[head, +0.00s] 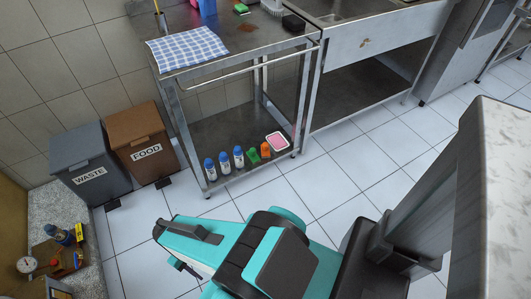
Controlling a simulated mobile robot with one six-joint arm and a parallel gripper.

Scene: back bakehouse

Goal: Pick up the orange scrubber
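A small orange item (265,150) stands on the lower shelf of the steel trolley table, near its front right. It may be the orange scrubber, but it is too small for me to be sure of its shape. A green item (253,155) is close on its left and a white tray with a pink pad (277,141) is close on its right. My gripper (186,267) shows only in part at the lower left of my teal arm, well in front of the shelf and apart from the orange item. Its fingers are mostly hidden, and I cannot see whether it holds anything.
Several blue bottles (224,162) stand left of the green item. The table top (205,80) holds a checked cloth (187,48), a green sponge (241,8) and a brush. WASTE (90,165) and FOOD (142,140) bins stand left. Tiled floor before the shelf is clear.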

